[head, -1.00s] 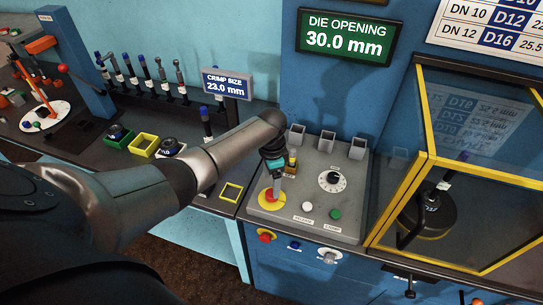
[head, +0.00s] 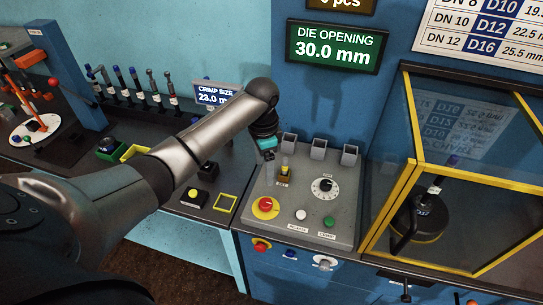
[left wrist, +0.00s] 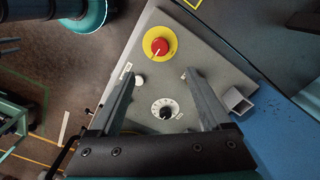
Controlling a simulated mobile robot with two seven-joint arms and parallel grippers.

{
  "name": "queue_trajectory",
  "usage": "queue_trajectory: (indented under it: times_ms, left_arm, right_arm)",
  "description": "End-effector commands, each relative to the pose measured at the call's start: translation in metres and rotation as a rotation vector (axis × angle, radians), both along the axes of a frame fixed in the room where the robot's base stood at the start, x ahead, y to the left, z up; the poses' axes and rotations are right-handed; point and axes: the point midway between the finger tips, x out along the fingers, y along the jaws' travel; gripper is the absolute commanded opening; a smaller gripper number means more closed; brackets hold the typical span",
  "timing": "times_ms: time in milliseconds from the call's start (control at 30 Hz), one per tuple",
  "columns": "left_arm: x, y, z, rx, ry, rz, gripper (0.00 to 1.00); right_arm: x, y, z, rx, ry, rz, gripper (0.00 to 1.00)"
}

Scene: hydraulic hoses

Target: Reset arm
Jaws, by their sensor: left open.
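My left arm reaches in from the left in the head view. Its gripper (head: 268,155) hangs above the left part of the grey control panel (head: 270,215), clear of it. In the left wrist view my left gripper (left wrist: 160,75) has its two fingers wide apart with nothing between them. Between and beyond them show the red stop button on its yellow disc (left wrist: 159,46) and the round dial (left wrist: 165,109). In the head view the dial (head: 323,187) and stop button (head: 265,206) show too. My right gripper is not in view.
A yellow-framed guard (head: 412,110) encloses the press at right. Several grey holders (head: 318,149) stand at the panel's back. A white button (head: 300,214) and a green button (head: 329,221) sit at its front. My forearm partly hides the crimp size sign (head: 213,92).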

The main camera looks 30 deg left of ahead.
Motion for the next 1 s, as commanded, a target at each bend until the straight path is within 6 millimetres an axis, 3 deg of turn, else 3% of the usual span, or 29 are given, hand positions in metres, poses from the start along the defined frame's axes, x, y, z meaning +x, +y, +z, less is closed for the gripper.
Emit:
queue_trajectory:
  times_ms: [233, 367, 533, 700, 1000]
  left_arm:
    - [-0.001, -0.002, -0.002, 0.000, 0.000, -0.002, 0.81]
    - [-0.012, -0.017, -0.015, -0.004, -0.005, -0.012, 0.81]
    - [-0.048, -0.058, -0.044, -0.023, -0.041, -0.016, 0.81]
    - [-0.091, -0.095, -0.062, -0.058, -0.097, 0.027, 0.81]
    - [-0.167, -0.128, -0.058, -0.114, -0.196, 0.212, 0.81]
  right_arm:
    - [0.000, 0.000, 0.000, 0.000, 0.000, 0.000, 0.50]
    - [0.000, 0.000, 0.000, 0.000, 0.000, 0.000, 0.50]
    - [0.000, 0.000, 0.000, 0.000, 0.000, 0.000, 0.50]
    - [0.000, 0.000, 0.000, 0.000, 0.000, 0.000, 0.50]
    - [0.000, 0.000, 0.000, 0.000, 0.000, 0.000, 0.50]
